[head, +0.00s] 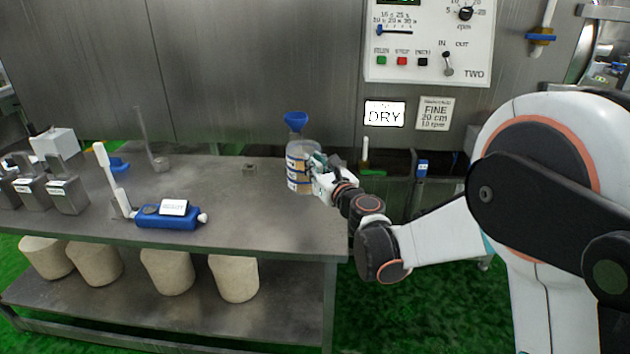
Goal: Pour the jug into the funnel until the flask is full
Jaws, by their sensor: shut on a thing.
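A clear jug (299,170) with blue bands and yellowish contents is at the right end of the steel table, looking roughly upright. My gripper (317,170) is shut on its right side. I cannot tell whether the jug touches the tabletop. A blue funnel (296,121) shows just above and behind the jug's top. I cannot make out the flask apart from the jug; it may be hidden behind it. The fingertips are small and partly merge with the jug.
The steel table (260,222) has bare room left of the jug. A blue device (168,219) with a white label lies near its front edge. Metal blocks (68,195) stand at left, and a thin clear cylinder (150,140) stands behind. A control panel (428,40) hangs on the wall.

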